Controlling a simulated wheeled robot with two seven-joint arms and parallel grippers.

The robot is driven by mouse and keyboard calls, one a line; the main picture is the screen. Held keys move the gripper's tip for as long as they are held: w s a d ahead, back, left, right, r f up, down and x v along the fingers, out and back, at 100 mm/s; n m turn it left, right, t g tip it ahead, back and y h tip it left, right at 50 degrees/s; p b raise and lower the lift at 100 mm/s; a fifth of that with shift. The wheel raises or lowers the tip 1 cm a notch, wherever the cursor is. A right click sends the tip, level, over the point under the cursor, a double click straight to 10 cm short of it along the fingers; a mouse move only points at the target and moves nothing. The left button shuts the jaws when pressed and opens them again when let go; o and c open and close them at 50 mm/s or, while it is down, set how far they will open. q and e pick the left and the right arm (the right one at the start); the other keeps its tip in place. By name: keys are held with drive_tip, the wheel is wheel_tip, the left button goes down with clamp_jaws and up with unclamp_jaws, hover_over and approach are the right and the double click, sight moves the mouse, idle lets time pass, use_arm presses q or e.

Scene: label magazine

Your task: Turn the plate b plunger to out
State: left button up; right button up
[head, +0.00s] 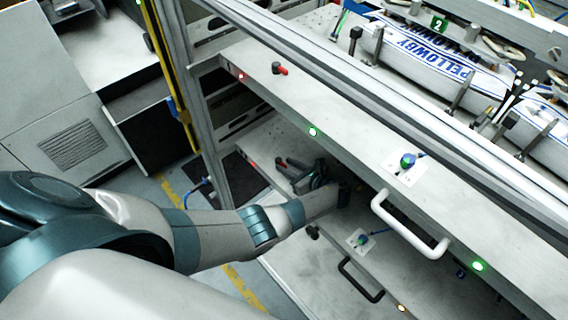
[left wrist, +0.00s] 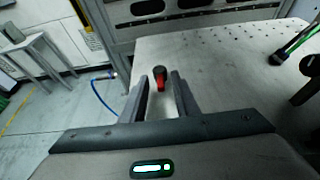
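A small plunger with a black knob and red part (left wrist: 160,77) stands on a pale metal plate (left wrist: 215,50) in the left wrist view. I cannot read a letter marking plate b. My left gripper (left wrist: 161,84) is open, with one finger on each side of the knob and a visible gap on both sides. In the head view my left gripper (head: 296,174) reaches over the lower plate (head: 330,262), below the upper plate's edge, beside a red part. The knob is mostly hidden there. My right gripper is not in view.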

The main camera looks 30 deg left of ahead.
use_arm(q)
drive_tip(key=shift+d, duration=0.1)
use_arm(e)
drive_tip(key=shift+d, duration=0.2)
use_arm(q)
drive_tip(key=shift+c, duration=0.9)
clamp_jaws()
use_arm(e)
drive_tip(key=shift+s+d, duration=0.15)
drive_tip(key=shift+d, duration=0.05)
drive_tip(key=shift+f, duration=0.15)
